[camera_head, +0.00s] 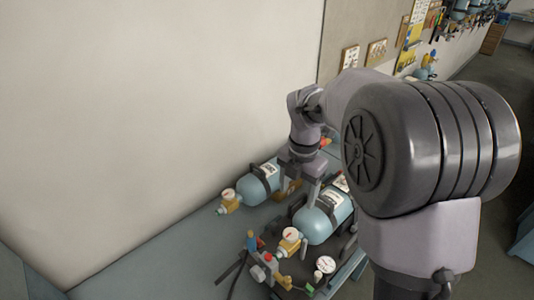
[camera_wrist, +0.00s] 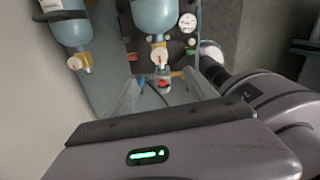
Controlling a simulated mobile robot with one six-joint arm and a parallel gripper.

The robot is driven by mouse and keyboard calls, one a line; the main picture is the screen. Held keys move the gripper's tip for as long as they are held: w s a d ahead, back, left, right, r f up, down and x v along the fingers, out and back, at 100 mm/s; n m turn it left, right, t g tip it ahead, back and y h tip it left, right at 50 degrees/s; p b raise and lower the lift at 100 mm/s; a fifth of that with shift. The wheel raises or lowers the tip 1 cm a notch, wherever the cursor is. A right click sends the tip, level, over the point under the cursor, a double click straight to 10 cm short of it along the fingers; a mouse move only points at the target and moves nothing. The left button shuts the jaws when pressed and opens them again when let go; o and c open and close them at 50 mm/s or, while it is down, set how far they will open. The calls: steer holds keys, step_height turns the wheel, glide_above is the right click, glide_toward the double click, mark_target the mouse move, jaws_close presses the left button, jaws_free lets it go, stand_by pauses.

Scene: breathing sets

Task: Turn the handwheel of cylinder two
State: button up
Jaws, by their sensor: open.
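Two light-blue cylinders with white labels lie on the bench in the head view, one at the back left (camera_head: 262,182) and one nearer, to its right (camera_head: 318,222). Each has a brass valve with a round white-faced part, on the left cylinder (camera_head: 229,200) and on the nearer one (camera_head: 289,240). My gripper (camera_head: 298,190) is open and empty, pointing down over the cylinders. In the wrist view its fingers (camera_wrist: 160,85) stand apart, with a red-topped fitting (camera_wrist: 164,84) seen between them.
A manifold with hoses and a red knob (camera_head: 264,268) sits at the front of the bench, beside a round gauge (camera_head: 325,264). A bare wall stands behind the bench (camera_head: 150,245), whose left part is clear. My arm hides the right side.

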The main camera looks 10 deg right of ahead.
steer(key=w+n, duration=0.1)
steer(key=n, duration=0.1)
steer(key=b, duration=0.2)
glide_above(291, 233)
step_height(291, 233, down, 6)
step_height(291, 233, down, 11)
steer(key=shift+s+r+b, duration=0.1)
steer(key=shift+r+b, duration=0.1)
steer(key=shift+b, duration=0.35)
steer(key=shift+f, duration=0.65)
steer(key=c, duration=1.4)
steer(key=shift+r, duration=0.1)
steer(key=shift+m, duration=0.5)
